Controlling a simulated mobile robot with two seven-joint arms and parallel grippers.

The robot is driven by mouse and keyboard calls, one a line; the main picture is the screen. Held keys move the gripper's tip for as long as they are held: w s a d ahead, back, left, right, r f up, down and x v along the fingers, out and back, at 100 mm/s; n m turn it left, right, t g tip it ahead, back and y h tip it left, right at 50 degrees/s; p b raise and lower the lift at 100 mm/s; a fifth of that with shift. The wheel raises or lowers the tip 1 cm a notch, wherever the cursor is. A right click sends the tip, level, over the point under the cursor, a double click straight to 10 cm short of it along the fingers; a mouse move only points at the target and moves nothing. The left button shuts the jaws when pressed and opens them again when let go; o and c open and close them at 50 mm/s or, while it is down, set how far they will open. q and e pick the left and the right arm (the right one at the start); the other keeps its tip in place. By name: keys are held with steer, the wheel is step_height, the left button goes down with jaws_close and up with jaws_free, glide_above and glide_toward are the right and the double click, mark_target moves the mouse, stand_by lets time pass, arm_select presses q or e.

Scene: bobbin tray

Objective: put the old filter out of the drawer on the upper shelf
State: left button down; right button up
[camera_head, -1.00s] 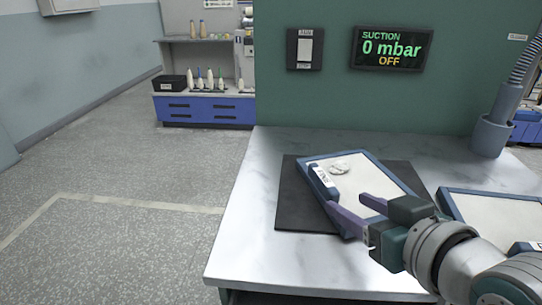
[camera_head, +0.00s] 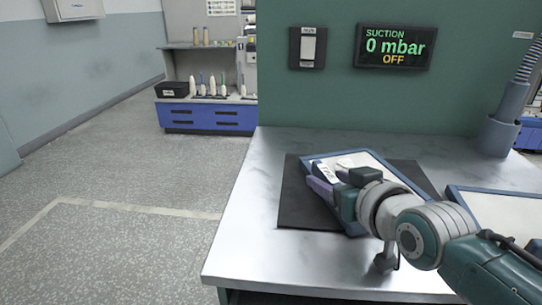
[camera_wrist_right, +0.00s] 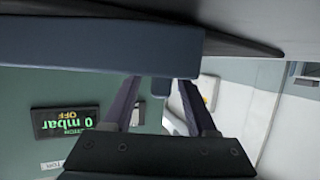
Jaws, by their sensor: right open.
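A blue-framed flat piece with a white face (camera_head: 385,165) lies on a dark mat on the table. A small pale lump (camera_head: 346,161) is on its white face, and a white label is at its left end. I cannot tell whether this piece is the old filter or the drawer. My right gripper (camera_head: 326,180) is open at that left end and covers part of it. In the right wrist view a blue edge (camera_wrist_right: 110,42) crosses above the two fingers, and a small blue tab (camera_wrist_right: 160,88) shows between them. My left gripper is not in view.
A second blue-framed white piece (camera_head: 500,207) lies at the table's right. The dark mat (camera_head: 293,205) is under the first piece. A green wall holds a switch and a suction display (camera_head: 395,46) reading 0 mbar, OFF. A grey pipe (camera_head: 500,130) stands at the back right. The table's left side is clear.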

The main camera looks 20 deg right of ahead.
jaws_close()
stand_by(0.3)
stand_by(0.4)
